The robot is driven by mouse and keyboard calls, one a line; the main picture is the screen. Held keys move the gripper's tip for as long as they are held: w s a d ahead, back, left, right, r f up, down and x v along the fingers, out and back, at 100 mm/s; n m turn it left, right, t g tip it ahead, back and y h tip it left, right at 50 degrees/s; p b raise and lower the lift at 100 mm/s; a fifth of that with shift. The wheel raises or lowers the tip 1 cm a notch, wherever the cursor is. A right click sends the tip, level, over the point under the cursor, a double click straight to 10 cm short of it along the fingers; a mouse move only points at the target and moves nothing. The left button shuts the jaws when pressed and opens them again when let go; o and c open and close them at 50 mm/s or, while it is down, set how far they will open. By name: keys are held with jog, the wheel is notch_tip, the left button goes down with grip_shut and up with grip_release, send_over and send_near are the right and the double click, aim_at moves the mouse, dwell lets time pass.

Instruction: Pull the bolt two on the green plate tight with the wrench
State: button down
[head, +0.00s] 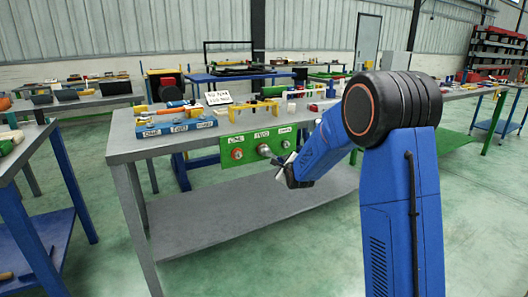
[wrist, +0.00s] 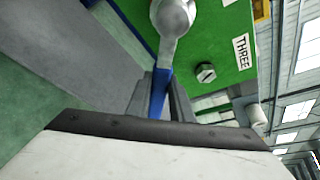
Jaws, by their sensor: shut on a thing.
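The green plate (head: 251,140) hangs at the front edge of the grey table, with labels ONE, TWO and a third; the third reads THREE in the wrist view. My gripper (wrist: 163,90) is shut on the blue handle of the wrench (wrist: 172,18), whose round silver head lies over the green plate. In the head view my gripper (head: 283,166) is in front of the plate, low and right of bolt two (head: 264,150). In the wrist view bolt two is not visible; I cannot tell whether the head is seated on it. Bolt three (wrist: 206,72) is bare, beside the wrench.
A blue holder (head: 178,128) with labelled slots and tools stands on the grey table (head: 130,147), left of the plate. A sign (head: 218,98) and yellow parts stand behind the plate. A lower shelf (head: 230,215) runs below. The floor in front is clear.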

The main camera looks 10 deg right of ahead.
jog(key=shift+d+r, duration=0.1)
jog(key=shift+r, duration=0.05)
dwell(0.3)
jog(key=shift+s+d, duration=0.1)
jog(key=shift+s, duration=0.05)
jog(key=shift+s+d, duration=0.3)
jog(key=shift+s, duration=0.6)
jog(key=shift+s+d, duration=0.25)
jog(key=shift+s, duration=0.65)
jog(key=shift+s+d, duration=0.3)
jog(key=shift+s, duration=0.6)
